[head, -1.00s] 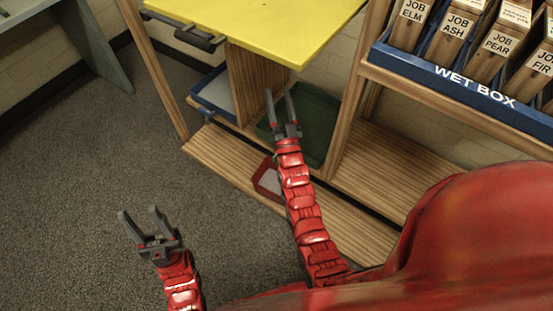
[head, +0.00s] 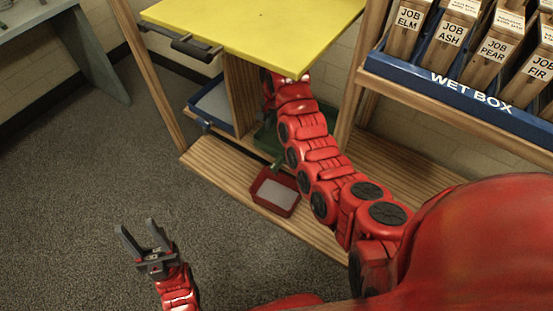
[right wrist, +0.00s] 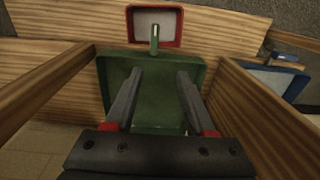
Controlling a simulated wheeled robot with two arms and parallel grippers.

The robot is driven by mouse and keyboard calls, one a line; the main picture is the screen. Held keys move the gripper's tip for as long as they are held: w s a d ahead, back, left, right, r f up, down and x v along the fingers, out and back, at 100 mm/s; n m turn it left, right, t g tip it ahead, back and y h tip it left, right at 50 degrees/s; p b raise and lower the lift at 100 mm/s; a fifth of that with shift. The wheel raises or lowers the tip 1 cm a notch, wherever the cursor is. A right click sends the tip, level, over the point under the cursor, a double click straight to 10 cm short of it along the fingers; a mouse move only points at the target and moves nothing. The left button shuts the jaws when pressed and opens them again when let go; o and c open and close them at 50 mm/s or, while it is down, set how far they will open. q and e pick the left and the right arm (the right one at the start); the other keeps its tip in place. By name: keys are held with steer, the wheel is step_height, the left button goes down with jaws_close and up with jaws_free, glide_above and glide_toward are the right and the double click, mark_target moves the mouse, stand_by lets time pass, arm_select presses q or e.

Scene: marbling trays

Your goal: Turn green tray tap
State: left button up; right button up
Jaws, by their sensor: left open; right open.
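The green tray (right wrist: 155,95) sits in a wooden bay in the right wrist view. Its green tap (right wrist: 154,39) sticks up at the tray's far edge, in front of a small red tray (right wrist: 172,14). My right gripper (right wrist: 160,73) is open and empty over the green tray, with its fingertips short of the tap and apart from it. The tap (head: 279,163) shows there beside the red tray (head: 292,200). My left gripper (head: 136,228) is open and empty above the floor.
A yellow board (head: 260,30) overhangs the bay. A blue tray (head: 213,105) stands left of the wooden divider (head: 241,90). A blue wet box (head: 450,87) with job blocks is on the right shelf. The carpet (head: 80,180) at left is clear.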

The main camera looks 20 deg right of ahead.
steer(key=b, duration=0.6)
glide_toward(277, 162)
steer(key=f, duration=0.8)
steer(key=shift+w+f, duration=0.25)
jaws_close()
